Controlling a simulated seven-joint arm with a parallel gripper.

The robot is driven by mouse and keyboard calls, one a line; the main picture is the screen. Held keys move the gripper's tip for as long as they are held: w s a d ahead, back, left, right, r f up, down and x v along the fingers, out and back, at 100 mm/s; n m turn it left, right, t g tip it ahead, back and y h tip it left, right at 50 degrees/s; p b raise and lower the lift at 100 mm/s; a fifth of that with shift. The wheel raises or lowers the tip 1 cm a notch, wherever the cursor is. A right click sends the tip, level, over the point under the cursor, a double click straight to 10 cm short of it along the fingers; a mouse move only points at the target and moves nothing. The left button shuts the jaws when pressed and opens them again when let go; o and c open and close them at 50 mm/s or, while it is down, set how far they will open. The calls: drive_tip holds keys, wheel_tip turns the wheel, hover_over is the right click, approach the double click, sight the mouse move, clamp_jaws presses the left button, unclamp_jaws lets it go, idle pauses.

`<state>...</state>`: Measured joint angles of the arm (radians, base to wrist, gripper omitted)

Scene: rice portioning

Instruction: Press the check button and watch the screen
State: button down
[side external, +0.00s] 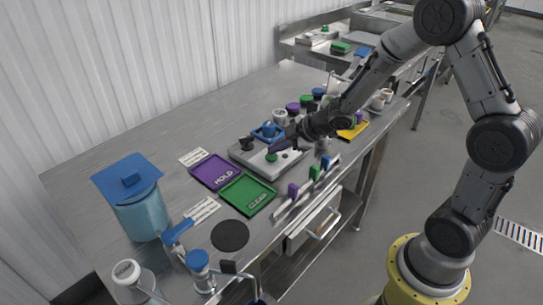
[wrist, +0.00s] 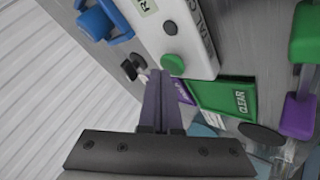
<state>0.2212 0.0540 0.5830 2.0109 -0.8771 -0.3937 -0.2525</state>
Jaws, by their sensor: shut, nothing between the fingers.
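A pale box-shaped device (side external: 243,156) lies on the steel table in the side external view. A green round button (side external: 271,157) is on its top; it also shows in the wrist view (wrist: 172,57), beside a dark round spot (wrist: 174,28). A small panel with green lettering (wrist: 146,6), perhaps the screen, is cut off at the top of the wrist view, so I cannot read it. My gripper (side external: 273,149) is shut and empty, its fingertips (wrist: 155,76) close to the green button. I cannot tell whether they touch it.
A purple HOLD tray (side external: 201,166) and a green CLEAR tray (side external: 236,202) lie beside the device. A blue-lidded container (side external: 140,215) and a black disc (side external: 230,235) are nearer the camera. Several lidded jars (side external: 306,103) stand behind. Coloured handles (side external: 293,190) line the front edge.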

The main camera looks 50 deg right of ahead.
sight(276, 157)
drive_tip(key=shift+f, duration=0.5)
idle(0.3)
idle(0.4)
drive_tip(key=shift+r, duration=0.95)
drive_tip(key=shift+r, duration=0.1)
drive_tip(key=shift+r, duration=2.4)
